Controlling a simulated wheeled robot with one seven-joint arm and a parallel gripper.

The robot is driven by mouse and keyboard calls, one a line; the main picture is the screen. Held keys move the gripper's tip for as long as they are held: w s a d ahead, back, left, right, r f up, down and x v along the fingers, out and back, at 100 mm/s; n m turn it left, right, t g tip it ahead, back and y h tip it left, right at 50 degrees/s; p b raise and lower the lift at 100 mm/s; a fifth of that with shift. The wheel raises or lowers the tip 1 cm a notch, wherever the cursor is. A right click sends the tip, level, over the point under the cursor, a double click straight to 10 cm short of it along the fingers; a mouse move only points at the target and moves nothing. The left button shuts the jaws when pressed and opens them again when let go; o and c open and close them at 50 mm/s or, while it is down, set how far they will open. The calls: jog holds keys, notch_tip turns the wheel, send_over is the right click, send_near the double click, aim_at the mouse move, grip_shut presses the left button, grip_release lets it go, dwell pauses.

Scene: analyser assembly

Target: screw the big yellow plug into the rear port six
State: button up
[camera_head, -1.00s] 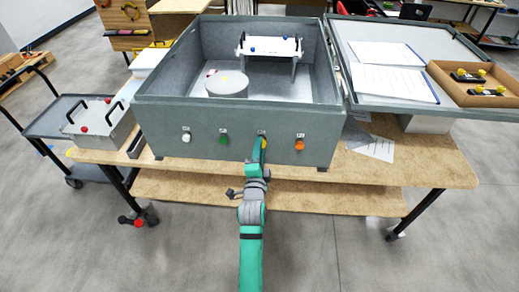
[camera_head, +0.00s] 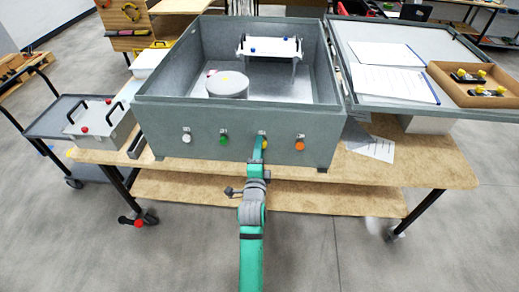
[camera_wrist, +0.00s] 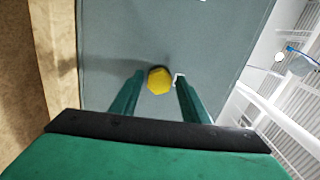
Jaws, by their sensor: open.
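The big yellow plug (camera_head: 264,144) sits at the wall of the grey analyser case (camera_head: 190,150) that faces me, below a small label. It also shows in the wrist view (camera_wrist: 159,79), as a yellow faceted head with a dark edge against the grey wall. My gripper (camera_wrist: 155,82) is open, with one green finger on each side of the plug head and visible gaps between. In the head view my gripper (camera_head: 259,151) reaches up to the plug from below and partly covers it. How deep the plug sits in its port is hidden.
A white plug (camera_head: 187,137), a green plug (camera_head: 224,138) and an orange plug (camera_head: 300,144) sit along the same wall. The case stands on a wooden table (camera_head: 425,165). The open lid (camera_head: 385,35) lies to the right; a grey cart (camera_head: 45,125) is left.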

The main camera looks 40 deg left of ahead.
jog(key=n, duration=2.3)
jog(key=shift+w+d+f, duration=0.1)
jog(key=shift+d+f, duration=0.05)
jog(key=shift+f, duration=0.1)
jog(key=shift+c, duration=0.7)
grip_shut()
jog(key=m, duration=2.4)
jog(key=shift+a+r, duration=0.3)
jog(key=shift+a, duration=0.05)
